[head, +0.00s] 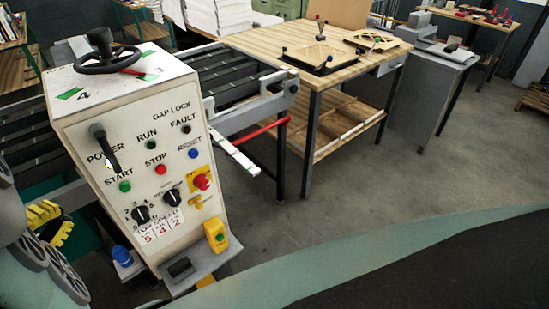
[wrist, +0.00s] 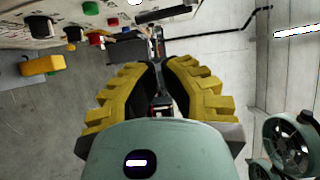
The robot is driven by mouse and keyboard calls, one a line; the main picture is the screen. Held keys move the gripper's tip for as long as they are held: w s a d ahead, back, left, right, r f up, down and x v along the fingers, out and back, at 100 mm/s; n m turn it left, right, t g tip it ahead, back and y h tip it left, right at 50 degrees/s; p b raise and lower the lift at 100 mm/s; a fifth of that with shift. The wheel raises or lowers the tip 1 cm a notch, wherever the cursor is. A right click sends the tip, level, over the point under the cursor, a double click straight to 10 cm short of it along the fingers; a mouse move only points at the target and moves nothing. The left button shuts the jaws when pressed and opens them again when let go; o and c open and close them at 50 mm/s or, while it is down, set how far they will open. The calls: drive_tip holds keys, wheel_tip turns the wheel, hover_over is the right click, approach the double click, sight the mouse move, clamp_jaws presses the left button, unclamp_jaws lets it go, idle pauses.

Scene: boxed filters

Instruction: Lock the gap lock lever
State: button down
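The machine's white control cabinet (head: 135,190) stands at left in the head view, with "GAP LOCK" printed near its upper right. A black ball-ended lever (head: 98,131) slants down across its left face, by the POWER label. I cannot tell for certain that it is the gap lock lever. A black handwheel (head: 105,62) sits on top, with a red pointer-like piece beside it. My gripper (head: 49,223), with yellow fingers, is left of the cabinet, low and apart from the lever. In the wrist view the fingertips of my gripper (wrist: 157,66) are close together with a narrow gap; nothing is clearly held.
The panel has a green start button (head: 124,186), a red stop button (head: 160,170), black knobs and a red emergency stop (head: 202,182). A yellow box (head: 216,236) sits at its lower right. A wooden bench (head: 330,55) stands behind. Grey floor right of the cabinet is clear.

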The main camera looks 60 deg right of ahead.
drive_tip(key=shift+w+a+f+y, duration=0.3)
drive_tip(key=shift+a+f, duration=0.15)
drive_tip(key=shift+a, duration=0.15)
drive_tip(key=shift+d, duration=0.1)
drive_tip(key=p, duration=0.8)
approach(116, 165)
drive_tip(key=x, duration=0.6)
drive_tip(key=shift+d+r, duration=0.1)
drive_tip(key=shift+r, duration=0.1)
drive_tip(key=shift+w+d+f+t+p, duration=0.1)
drive_tip(key=shift+w+d+t+p, duration=0.1)
drive_tip(key=shift+t+p, duration=0.1)
drive_tip(key=shift+w+d+p, duration=0.1)
drive_tip(key=shift+d+p, duration=0.2)
drive_tip(key=shift+p, duration=0.1)
drive_tip(key=shift+d+f, duration=0.1)
drive_tip(key=shift+d, duration=0.1)
drive_tip(key=shift+d, duration=0.1)
